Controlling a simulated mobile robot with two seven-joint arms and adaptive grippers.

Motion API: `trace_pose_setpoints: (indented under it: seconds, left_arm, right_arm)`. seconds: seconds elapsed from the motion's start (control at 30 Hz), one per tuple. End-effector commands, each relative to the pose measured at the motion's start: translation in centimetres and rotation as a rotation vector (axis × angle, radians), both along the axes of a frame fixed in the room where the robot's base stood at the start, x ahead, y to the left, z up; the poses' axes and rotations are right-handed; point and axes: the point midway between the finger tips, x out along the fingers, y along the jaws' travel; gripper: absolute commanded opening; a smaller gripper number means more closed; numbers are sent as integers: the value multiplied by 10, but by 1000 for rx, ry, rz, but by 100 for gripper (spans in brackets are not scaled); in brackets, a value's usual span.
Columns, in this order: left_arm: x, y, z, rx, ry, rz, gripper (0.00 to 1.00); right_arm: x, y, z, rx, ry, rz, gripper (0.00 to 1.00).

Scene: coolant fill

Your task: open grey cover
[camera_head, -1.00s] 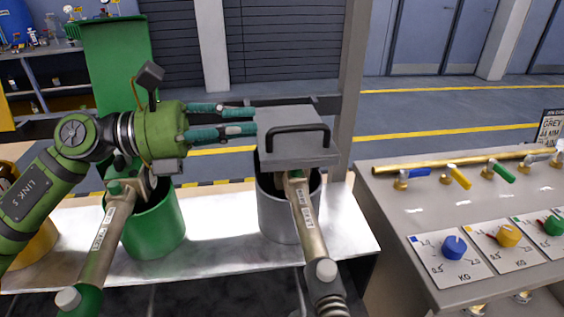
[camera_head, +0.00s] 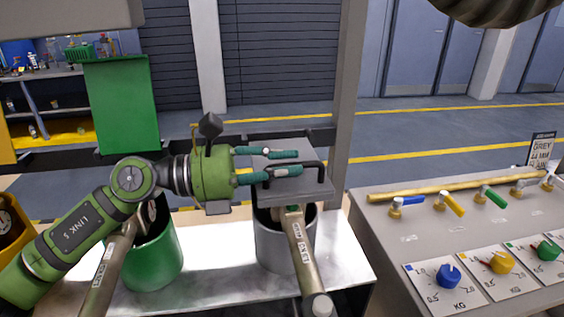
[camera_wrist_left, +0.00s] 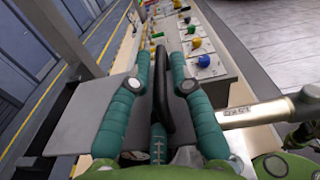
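The grey cover (camera_head: 285,191) is a flat grey slab with a black loop handle (camera_head: 322,180) on its top. In the head view it lies level above and behind the mouth of a grey bucket (camera_head: 273,252). My left gripper (camera_head: 299,162) reaches in from the left, its teal fingers over the cover's top on either side of the handle bar. In the left wrist view the handle (camera_wrist_left: 163,100) stands between the parted fingers of the same gripper (camera_wrist_left: 160,62); firm contact is not visible. The cover (camera_wrist_left: 85,112) also shows there. My right gripper is not in view.
A metal spout (camera_head: 301,257) stands in front of the grey bucket. A green bucket (camera_head: 152,262) is to its left on a pale bench (camera_head: 215,283). A control panel (camera_head: 395,240) with valves and dials is at the right. A grey post (camera_head: 350,100) rises behind the cover.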

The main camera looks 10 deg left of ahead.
Motion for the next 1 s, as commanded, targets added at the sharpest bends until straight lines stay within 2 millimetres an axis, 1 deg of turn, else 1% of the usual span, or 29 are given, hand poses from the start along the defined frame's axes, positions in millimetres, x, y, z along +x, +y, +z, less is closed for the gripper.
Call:
trace_pose_setpoints:
  seconds: [0.03,0.07,0.1,0.33,0.47,0.67,1.0]
  left_arm:
    - [0,0,0,0,0,0,21]
    - [0,0,0,0,0,0,9]
    - [0,0,0,0,0,0,0]
    - [0,0,1,-1,3,0,0]
    - [1,1,6,-7,23,0,0]
    - [6,2,25,-36,108,0,0]
    - [24,8,62,-115,349,0,0]
  right_arm:
    - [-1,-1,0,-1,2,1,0]
    - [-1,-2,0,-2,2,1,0]
    - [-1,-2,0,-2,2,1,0]
    - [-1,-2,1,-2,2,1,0]
    - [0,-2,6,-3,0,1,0]
    - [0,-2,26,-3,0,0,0]
    - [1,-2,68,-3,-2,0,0]
